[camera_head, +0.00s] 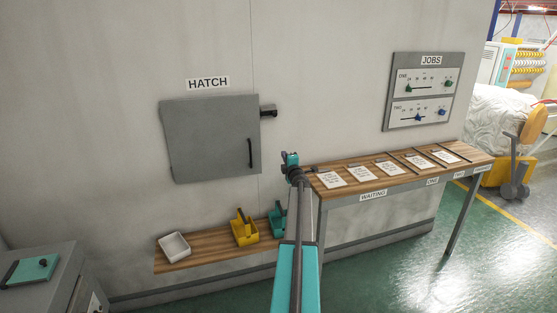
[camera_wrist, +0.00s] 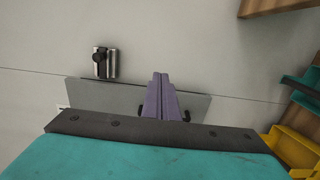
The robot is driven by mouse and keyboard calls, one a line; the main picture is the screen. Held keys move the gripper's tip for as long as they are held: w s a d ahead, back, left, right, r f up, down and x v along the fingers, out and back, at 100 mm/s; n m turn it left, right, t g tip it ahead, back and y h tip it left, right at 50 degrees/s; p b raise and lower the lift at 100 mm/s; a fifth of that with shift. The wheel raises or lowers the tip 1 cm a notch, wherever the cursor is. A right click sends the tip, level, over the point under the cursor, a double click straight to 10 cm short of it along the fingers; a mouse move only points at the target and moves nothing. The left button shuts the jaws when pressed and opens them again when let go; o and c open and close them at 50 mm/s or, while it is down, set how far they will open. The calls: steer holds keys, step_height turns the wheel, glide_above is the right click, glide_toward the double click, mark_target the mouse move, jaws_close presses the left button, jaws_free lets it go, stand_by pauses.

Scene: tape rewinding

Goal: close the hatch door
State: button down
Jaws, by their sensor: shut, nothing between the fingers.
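The grey hatch door (camera_head: 205,135) is on the wall below the HATCH label, with a dark handle (camera_head: 250,153) near its right edge. It looks closed or nearly closed; I cannot tell whether it is flush. A small dark latch block (camera_head: 268,111) sits on the wall by its upper right corner; the wrist view shows the block (camera_wrist: 105,63) too. My gripper (camera_head: 291,158) is right of the door. In the wrist view my fingers (camera_wrist: 160,78) are shut and empty in front of the door (camera_wrist: 100,94), with the handle (camera_wrist: 186,115) partly hidden behind them. Contact is unclear.
A wooden shelf (camera_head: 205,250) below the door holds a white tray (camera_head: 174,245), a yellow bin (camera_head: 245,232) and a teal bin (camera_head: 277,220). A table (camera_head: 320,191) with paper sheets stands to the right, under a JOBS board (camera_head: 424,90). A grey cabinet (camera_head: 60,265) is at lower left.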

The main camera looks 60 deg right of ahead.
steer(key=shift+s+d, duration=0.3)
steer(key=shift+s, duration=0.25)
steer(key=shift+w, duration=0.1)
